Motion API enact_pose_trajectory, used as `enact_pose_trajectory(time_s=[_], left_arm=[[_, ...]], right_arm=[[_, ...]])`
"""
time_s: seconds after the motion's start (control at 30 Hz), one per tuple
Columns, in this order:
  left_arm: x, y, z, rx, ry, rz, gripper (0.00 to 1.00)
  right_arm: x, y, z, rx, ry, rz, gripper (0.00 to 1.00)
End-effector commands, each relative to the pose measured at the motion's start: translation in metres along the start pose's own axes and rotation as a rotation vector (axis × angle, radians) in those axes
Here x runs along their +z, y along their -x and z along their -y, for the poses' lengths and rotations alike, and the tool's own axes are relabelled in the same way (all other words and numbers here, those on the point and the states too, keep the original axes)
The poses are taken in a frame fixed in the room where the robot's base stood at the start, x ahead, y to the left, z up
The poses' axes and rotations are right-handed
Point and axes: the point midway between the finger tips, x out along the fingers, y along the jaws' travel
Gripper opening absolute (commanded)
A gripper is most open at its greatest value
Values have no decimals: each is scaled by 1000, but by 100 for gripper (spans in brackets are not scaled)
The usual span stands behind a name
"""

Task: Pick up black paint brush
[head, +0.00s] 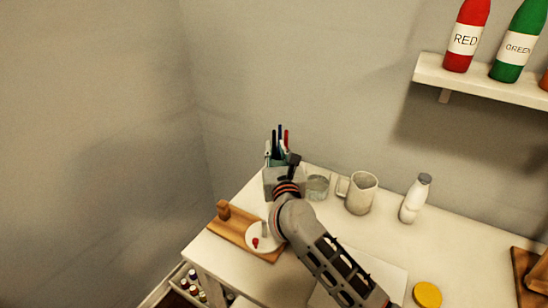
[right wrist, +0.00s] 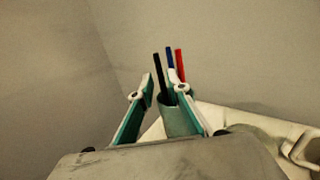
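The black paint brush (right wrist: 157,66) stands upright in a teal cup (right wrist: 178,120) with a blue brush (right wrist: 170,58) and a red brush (right wrist: 180,66). In the head view the black brush (head: 274,142) is the leftmost of the three. My right gripper (right wrist: 162,88) is open. Its fingers point toward the cup, and the black brush shows between the fingertips in the right wrist view. I cannot tell whether either finger touches it. In the head view my right gripper (head: 276,152) overlaps the cup and partly hides it. My left gripper is not in view.
On the white table (head: 240,281) are a wooden board (head: 233,226) with a white dish, a glass jar (head: 317,187), a pitcher (head: 361,194), a white bottle (head: 414,199) and a yellow lid (head: 427,295). Walls stand close behind and left. A shelf (head: 480,82) holds paint bottles.

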Motion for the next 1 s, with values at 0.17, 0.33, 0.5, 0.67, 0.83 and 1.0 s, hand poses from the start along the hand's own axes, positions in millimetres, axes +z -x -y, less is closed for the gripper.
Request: enact_pose_trajectory(time_s=[0.17,0.33,0.5,0.67,0.83,1.0], left_arm=[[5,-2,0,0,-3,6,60],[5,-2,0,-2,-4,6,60],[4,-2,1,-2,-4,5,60],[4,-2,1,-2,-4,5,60],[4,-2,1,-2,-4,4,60],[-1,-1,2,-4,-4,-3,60]], right_arm=[[-3,-21,1,-1,1,-3,17],[-1,-26,1,-1,0,-1,17],[-1,-26,1,-1,0,-1,9],[-1,-26,1,-1,0,-1,0],[-1,-26,1,-1,0,-1,0],[8,-26,1,-1,0,2,0]])
